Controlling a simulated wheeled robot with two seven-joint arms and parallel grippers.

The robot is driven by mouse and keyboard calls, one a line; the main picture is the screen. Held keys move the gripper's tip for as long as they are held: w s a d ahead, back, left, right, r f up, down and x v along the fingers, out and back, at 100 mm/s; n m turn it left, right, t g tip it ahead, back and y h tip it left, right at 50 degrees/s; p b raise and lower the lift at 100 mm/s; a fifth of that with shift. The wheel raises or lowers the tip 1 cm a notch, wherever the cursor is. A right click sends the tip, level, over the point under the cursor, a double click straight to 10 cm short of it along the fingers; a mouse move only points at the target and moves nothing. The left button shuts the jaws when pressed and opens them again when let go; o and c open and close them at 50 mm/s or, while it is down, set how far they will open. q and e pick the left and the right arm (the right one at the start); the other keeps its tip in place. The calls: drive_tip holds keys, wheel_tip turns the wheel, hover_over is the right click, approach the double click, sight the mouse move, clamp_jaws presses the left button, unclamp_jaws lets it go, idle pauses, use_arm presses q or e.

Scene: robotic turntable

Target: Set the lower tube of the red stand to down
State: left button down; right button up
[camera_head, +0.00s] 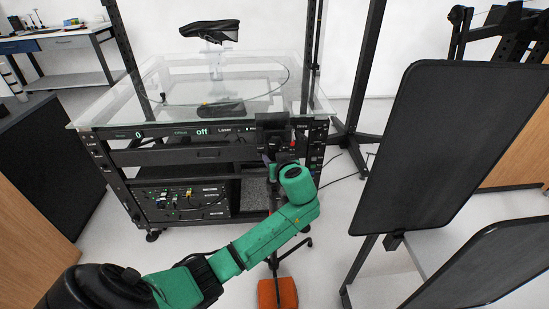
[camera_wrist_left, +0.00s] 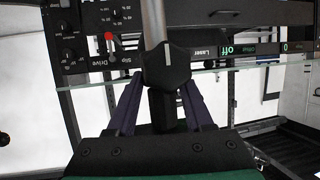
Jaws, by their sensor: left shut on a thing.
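The red stand shows in the head view as an orange-red foot (camera_head: 278,293) on the floor, with a dark upright pole partly hidden by my green left arm. My left gripper (camera_head: 276,160) is at the upper part of the stand, in front of the turntable's front panel. In the left wrist view, a grey tube (camera_wrist_left: 153,22) meets a black knob-like collar (camera_wrist_left: 167,66) with a white mark. The two dark purple fingers of my left gripper (camera_wrist_left: 162,100) stand on either side of the black part below the collar, shut on it. My right gripper is not in view.
The glass-topped turntable cart (camera_head: 200,75) with a control panel (camera_head: 200,133) stands just behind the gripper. A large black panel (camera_head: 450,145) stands at right, with another below it. A workbench (camera_head: 60,45) is at the far left. Pale floor shows between.

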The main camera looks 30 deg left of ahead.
use_arm(q)
drive_tip(key=shift+f, duration=0.95)
drive_tip(key=shift+r, duration=0.2)
drive_tip(key=shift+c, duration=1.4)
unclamp_jaws()
drive_tip(key=shift+d+r, duration=0.1)
drive_tip(key=v, duration=1.4)
drive_tip(key=shift+r, duration=0.2)
drive_tip(key=shift+s+d, duration=0.1)
drive_tip(key=shift+s, duration=0.05)
